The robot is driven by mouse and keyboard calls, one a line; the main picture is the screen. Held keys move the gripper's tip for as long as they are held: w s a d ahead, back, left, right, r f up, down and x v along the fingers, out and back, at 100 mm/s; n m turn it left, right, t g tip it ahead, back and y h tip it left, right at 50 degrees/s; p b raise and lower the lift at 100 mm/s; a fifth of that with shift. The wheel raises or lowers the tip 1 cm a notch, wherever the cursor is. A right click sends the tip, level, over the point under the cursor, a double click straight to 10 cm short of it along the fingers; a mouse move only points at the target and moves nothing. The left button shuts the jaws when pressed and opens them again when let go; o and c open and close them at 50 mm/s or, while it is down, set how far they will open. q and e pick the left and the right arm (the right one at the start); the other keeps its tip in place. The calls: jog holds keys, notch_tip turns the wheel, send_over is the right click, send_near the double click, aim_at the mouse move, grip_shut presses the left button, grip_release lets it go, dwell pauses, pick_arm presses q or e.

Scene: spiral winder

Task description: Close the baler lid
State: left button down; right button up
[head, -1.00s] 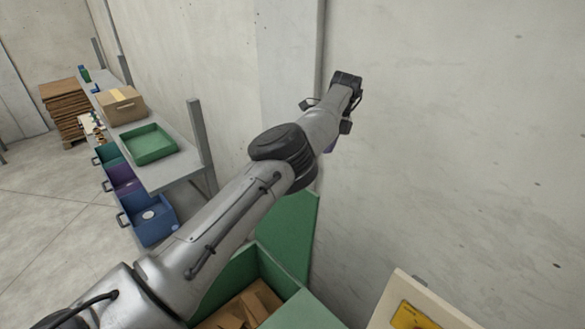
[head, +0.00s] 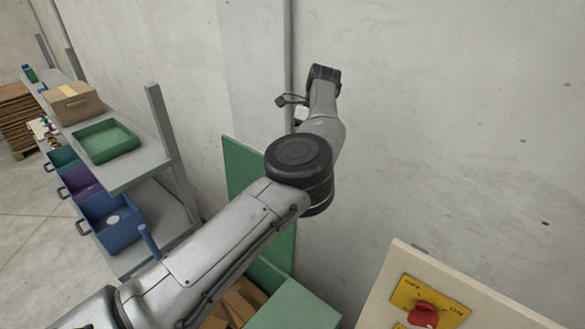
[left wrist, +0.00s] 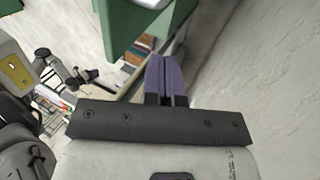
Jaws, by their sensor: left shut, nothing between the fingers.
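The baler is a green box, with its top edge (head: 295,305) at the bottom of the head view and brown cardboard (head: 235,303) inside. A green panel (head: 240,160), which looks like the lid, stands upright at its back near the wall, partly hidden by my left arm. My left arm reaches over the baler towards the wall, and its gripper is hidden in the head view. In the left wrist view the left gripper's purple fingers (left wrist: 163,78) are shut and empty. A green surface (left wrist: 122,35) lies beyond them; I cannot tell which baler part it is. My right gripper is not in view.
A control panel with a red knob (head: 423,314) on a yellow plate stands at the lower right. A grey bench (head: 150,160) with a green tray (head: 106,141), a cardboard box (head: 74,103) and coloured bins is on the left. The concrete wall (head: 450,120) is close behind.

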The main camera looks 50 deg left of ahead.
pick_arm(q)
jog(key=shift+s+d+f+p, duration=0.2)
jog(key=shift+s+f+p, duration=0.2)
jog(key=shift+s, duration=0.45)
jog(key=shift+s+d+f+p, duration=0.2)
jog(key=shift+s+f+p, duration=0.2)
jog(key=shift+s, duration=0.45)
jog(key=shift+s+d+f+p, duration=0.2)
jog(key=shift+s+f+p, duration=0.2)
jog(key=shift+s, duration=0.45)
